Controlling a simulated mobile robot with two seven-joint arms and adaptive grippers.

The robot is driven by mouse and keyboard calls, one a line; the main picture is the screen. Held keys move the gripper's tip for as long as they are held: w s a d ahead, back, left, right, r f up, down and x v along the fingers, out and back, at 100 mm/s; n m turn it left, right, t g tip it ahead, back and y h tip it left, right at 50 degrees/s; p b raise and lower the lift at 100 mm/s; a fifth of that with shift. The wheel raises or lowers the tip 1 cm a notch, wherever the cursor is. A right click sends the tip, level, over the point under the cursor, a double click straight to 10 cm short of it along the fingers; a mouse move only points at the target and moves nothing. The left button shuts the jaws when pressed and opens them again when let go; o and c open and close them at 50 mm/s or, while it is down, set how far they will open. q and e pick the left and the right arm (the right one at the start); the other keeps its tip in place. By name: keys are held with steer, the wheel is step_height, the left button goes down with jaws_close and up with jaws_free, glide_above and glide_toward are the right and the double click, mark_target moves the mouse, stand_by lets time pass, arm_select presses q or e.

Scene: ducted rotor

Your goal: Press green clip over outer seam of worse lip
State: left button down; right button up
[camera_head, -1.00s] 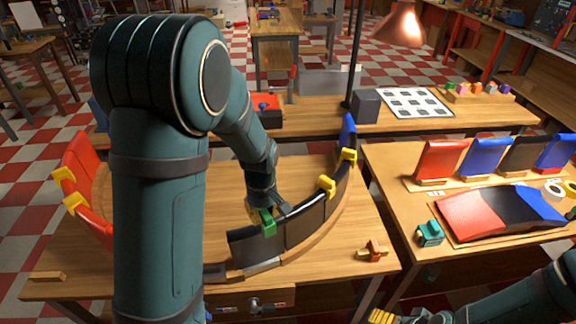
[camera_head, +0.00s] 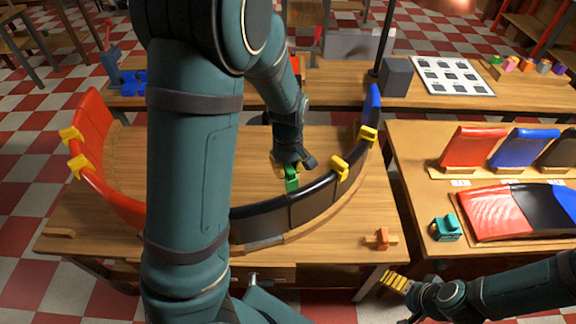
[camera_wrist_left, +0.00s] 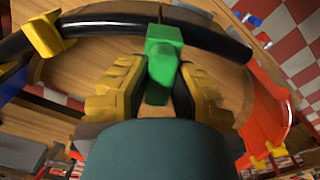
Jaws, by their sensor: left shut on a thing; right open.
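My left gripper (camera_head: 289,166) is shut on the green clip (camera_head: 291,180), just inside the curved wall. The clip is at the upper edge of the black lip (camera_head: 262,222). In the left wrist view the green clip (camera_wrist_left: 163,62) stands between the yellow-padded fingers, and its far end overlaps the black rim (camera_wrist_left: 110,17). I cannot tell whether it touches the rim or is seated. The seam at the clip is not clear. My right gripper (camera_head: 397,284) is open and empty, low at the right near the table's front edge.
Yellow clips sit on the wall at the right (camera_head: 340,168) and on the red section (camera_head: 78,163) at the left. An orange-brown part (camera_head: 381,239) and a teal block (camera_head: 446,228) lie to the right. My left arm hides part of the ring.

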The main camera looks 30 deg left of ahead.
mark_target(288, 190)
arm_select(q)
steer(key=shift+f+b, duration=3.25)
steer(key=shift+f, duration=1.45)
steer(key=shift+f, duration=0.25)
steer(key=c, duration=0.9)
jaws_free()
steer(key=shift+o, duration=0.2)
steer(key=shift+r, duration=0.1)
step_height(288, 190, up, 12)
steer(key=shift+f, duration=0.1)
steer(key=shift+s, duration=0.1)
